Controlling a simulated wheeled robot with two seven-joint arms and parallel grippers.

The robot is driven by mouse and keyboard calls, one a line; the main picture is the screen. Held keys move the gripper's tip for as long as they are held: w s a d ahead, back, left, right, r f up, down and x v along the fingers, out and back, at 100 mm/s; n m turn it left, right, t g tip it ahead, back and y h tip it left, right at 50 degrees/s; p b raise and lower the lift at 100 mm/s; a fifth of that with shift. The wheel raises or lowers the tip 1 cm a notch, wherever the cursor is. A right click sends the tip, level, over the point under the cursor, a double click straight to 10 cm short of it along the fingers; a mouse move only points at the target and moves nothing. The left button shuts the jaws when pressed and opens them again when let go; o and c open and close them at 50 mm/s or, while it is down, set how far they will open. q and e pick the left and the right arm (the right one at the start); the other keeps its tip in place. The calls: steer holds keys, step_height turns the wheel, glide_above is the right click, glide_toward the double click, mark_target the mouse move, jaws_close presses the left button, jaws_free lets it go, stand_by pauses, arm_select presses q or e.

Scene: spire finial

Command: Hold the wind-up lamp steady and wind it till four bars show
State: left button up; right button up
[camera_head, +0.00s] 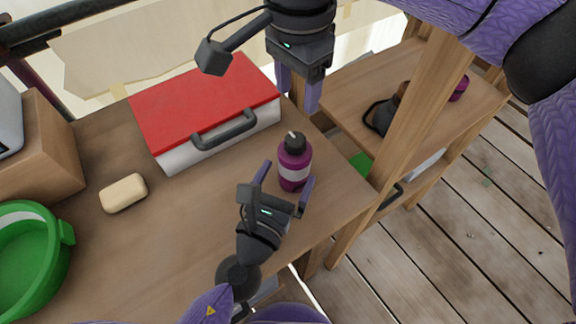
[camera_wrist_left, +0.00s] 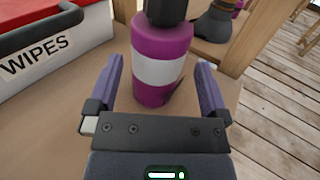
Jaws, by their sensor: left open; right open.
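A purple cylinder (camera_head: 293,168) with a white band and a black top stands upright near the table's front right edge. A small pale nub shows on its top. It may be the wind-up lamp; I see no crank or lit bars on it. In the left wrist view the cylinder (camera_wrist_left: 165,65) fills the middle, its top cut off. My left gripper (camera_head: 287,179) is open, with one finger on each side of the cylinder and gaps visible. My right gripper (camera_head: 297,97) is open and empty, pointing down above the table behind the cylinder.
A red-lidded white wipes box (camera_head: 205,108) with a dark handle stands behind. A pale soap-like block (camera_head: 123,194), a green tub (camera_head: 32,255) and a wooden box (camera_head: 48,145) lie left. A lower wooden shelf at right holds a dark object (camera_head: 380,115). A wooden post (camera_head: 400,135) rises nearby.

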mark_target(295, 139)
arm_select(q)
steer(key=x, duration=0.4)
steer(key=shift+w+d, duration=0.1)
steer(key=shift+w, duration=0.2)
steer(key=c, duration=1.1)
steer(key=shift+c, duration=0.3)
arm_select(e)
steer(key=shift+o, duration=1.8)
steer(key=shift+n, duration=0.4)
step_height(295, 139, down, 10)
steer(key=m, duration=3.4)
steer(key=shift+r, duration=0.1)
